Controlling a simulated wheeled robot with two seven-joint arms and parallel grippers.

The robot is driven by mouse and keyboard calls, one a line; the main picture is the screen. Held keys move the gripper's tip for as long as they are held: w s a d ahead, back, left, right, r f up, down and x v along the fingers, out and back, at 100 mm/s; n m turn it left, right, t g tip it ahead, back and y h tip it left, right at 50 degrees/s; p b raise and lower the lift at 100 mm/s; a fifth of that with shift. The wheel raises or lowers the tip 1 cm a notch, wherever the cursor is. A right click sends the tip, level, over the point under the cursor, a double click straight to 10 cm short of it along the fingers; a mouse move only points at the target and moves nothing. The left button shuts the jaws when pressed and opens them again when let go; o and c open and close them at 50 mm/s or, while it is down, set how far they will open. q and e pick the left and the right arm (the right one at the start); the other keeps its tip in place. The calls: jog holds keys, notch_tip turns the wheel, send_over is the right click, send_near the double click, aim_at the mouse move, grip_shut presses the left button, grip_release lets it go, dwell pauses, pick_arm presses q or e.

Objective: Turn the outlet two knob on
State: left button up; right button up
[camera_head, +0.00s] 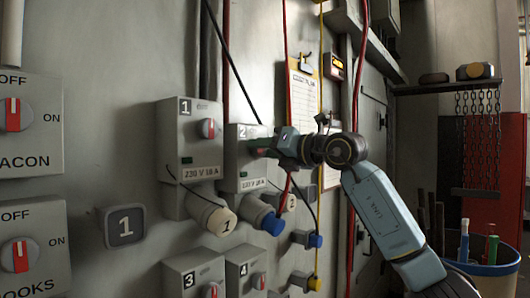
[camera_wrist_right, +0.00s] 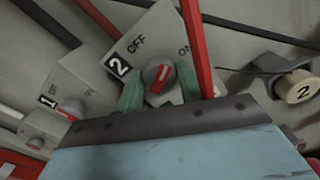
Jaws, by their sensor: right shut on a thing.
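The outlet two box (camera_head: 243,172) is a grey wall box with a "2" label, right of outlet one. My right gripper (camera_head: 262,152) reaches it from the right and covers its knob in the head view. In the right wrist view, the outlet two knob (camera_wrist_right: 158,76) is red and grey, between the OFF and ON marks on the box (camera_wrist_right: 150,38). The green fingertips of my right gripper (camera_wrist_right: 160,88) stand on both sides of the knob and are shut on it. The knob's red pointer leans up and right; its exact setting is hard to tell. My left gripper is out of view.
The outlet one box (camera_head: 188,140) stands close on the left, with a cream plug (camera_head: 215,218) below. A blue plug (camera_head: 270,224) hangs under outlet two. Red cables (camera_wrist_right: 197,50) and a clipboard (camera_head: 302,95) are near my arm. A bin (camera_head: 490,272) stands lower right.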

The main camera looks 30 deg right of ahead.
jog(key=m, duration=0.5)
jog(key=shift+m, duration=0.3)
dwell(0.4)
jog(key=o, duration=1)
jog(key=shift+s+b, duration=0.1)
jog(key=shift+b, duration=0.25)
jog(key=b+v, duration=0.4)
jog(key=v, duration=0.9)
jog(key=shift+s, duration=0.1)
